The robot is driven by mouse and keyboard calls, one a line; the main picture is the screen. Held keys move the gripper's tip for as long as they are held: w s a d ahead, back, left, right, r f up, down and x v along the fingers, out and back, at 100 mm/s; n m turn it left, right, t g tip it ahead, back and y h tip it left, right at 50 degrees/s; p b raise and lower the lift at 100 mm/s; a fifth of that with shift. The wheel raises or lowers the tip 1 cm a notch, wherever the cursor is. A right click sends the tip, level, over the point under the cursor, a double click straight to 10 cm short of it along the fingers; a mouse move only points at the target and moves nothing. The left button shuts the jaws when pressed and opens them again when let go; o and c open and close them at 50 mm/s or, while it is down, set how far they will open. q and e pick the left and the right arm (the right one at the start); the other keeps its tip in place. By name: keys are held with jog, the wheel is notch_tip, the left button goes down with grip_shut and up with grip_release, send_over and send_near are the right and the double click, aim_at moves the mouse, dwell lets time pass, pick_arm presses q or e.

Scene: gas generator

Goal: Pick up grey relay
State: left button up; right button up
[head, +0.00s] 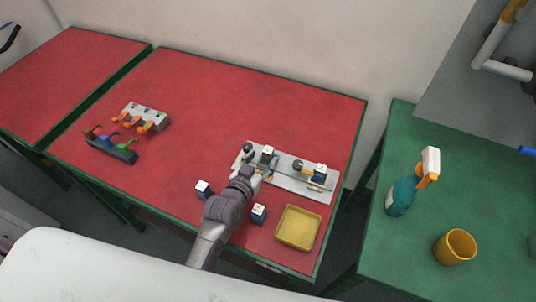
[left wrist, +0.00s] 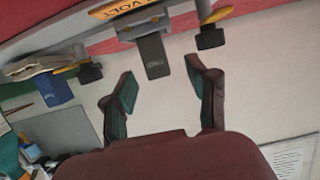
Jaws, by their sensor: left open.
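A grey relay (head: 267,153) with a white top stands on the light grey panel (head: 285,183) on the red table. My left gripper (head: 254,177) is over the left part of this panel, close to the relay. In the left wrist view the left gripper (left wrist: 160,80) is open, with its two fingers apart and nothing between them. A dark grey block (left wrist: 153,57), which looks like the grey relay, lies just beyond the fingertips, roughly in line with the gap. I cannot tell the exact distance. My right gripper is not in view.
A blue relay (head: 319,173) stands on the panel's right part. Two loose dark blocks with white tops (head: 203,190) (head: 259,214) and a yellow tray (head: 298,228) are near the front edge. Fixtures with orange clips (head: 146,116) and coloured levers (head: 111,147) are at left.

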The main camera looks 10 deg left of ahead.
aim_at(266, 155)
pick_arm(q)
jog(key=x, duration=0.4)
jog(key=shift+d+p, duration=0.2)
jog(key=shift+p, duration=0.1)
jog(key=shift+w+f, duration=0.2)
jog(key=shift+w, duration=0.1)
jog(key=shift+s, duration=0.1)
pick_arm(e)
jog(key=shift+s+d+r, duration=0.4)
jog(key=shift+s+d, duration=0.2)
pick_arm(q)
jog(key=shift+r, duration=0.1)
grip_shut()
